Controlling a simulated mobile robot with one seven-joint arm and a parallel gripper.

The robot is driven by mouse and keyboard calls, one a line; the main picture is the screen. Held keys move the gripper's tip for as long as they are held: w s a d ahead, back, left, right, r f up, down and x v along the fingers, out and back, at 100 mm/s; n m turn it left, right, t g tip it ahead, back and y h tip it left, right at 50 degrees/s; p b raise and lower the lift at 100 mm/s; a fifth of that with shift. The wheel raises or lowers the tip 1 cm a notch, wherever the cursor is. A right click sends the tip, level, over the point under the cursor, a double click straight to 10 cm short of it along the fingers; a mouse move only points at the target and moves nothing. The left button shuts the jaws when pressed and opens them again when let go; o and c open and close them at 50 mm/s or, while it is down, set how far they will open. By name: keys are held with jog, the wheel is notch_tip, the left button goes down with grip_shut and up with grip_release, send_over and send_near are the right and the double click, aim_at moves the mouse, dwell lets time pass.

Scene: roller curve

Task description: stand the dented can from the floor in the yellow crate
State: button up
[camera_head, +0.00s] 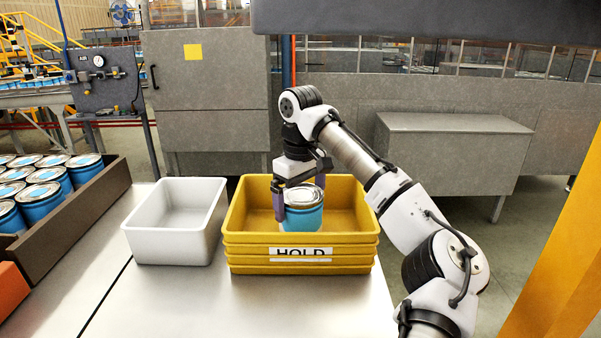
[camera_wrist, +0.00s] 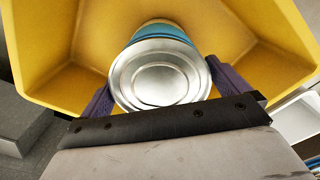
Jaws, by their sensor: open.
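The blue can (camera_head: 301,212) with a silver lid stands in the yellow crate (camera_head: 301,240), which bears the label HOLD. Its lid and a strip of its blue side also show in the wrist view (camera_wrist: 160,75). I cannot make out a dent. My gripper (camera_head: 298,193) is over the crate, with its purple fingers reaching down on either side of the can. The fingers are open, one on each side of the lid in the wrist view (camera_wrist: 160,88). The can's base is hidden by the crate's front wall.
An empty white bin (camera_head: 178,240) stands left of the crate on the metal table (camera_head: 250,310). A brown-walled tray (camera_head: 78,220) with several blue cans is at the far left. A grey chest (camera_head: 455,150) stands behind at the right.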

notch_tip(320, 180, up, 10)
jog(key=shift+f, duration=0.25)
dwell(0.3)
